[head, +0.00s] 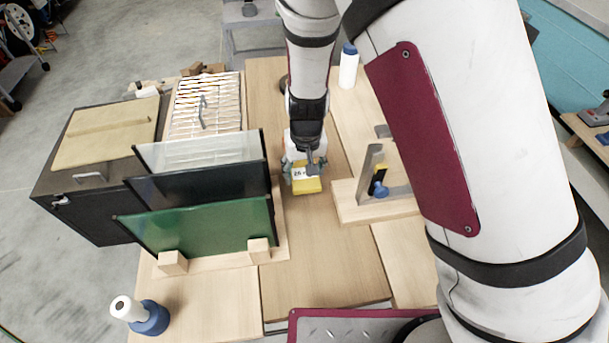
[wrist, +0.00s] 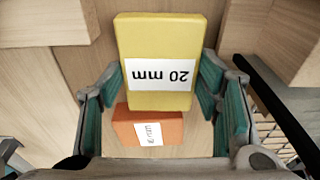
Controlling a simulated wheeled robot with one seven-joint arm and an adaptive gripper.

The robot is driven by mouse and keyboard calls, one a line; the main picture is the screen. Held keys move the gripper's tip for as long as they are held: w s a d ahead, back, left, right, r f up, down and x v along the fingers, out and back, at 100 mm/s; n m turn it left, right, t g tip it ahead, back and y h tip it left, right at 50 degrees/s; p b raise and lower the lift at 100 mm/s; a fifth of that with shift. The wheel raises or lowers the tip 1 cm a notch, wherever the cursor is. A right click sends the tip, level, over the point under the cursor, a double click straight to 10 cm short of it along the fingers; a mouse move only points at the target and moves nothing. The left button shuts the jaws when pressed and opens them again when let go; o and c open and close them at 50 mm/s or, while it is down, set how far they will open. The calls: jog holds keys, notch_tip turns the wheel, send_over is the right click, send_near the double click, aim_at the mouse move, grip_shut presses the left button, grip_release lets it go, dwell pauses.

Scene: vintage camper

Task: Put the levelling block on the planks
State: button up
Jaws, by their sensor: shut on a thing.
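A yellow block labelled "20 mm" (head: 307,186) is between the fingers of my gripper (head: 304,168), above the wooden planks (head: 318,258) in the middle of the head view. In the wrist view, the yellow block (wrist: 157,40) fills the upper middle, its label upside down, with teal finger pads of my gripper (wrist: 160,100) on either side. A smaller orange block (wrist: 172,128) with a white label shows below it in the wrist view. My gripper hides the orange block in the head view. I cannot tell whether the two blocks touch.
Upright framed panels, including a green one (head: 205,230), stand in a wooden rack on the left. A wooden stand with a grey bracket (head: 370,165) is close on the right. A blue-based spool (head: 152,319) stands front left. The planks in front of my gripper are clear.

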aim_at(304, 177)
jog(key=shift+f, duration=1.35)
jog(key=shift+f, duration=0.1)
jog(key=o, duration=1.3)
jog(key=shift+c, duration=0.2)
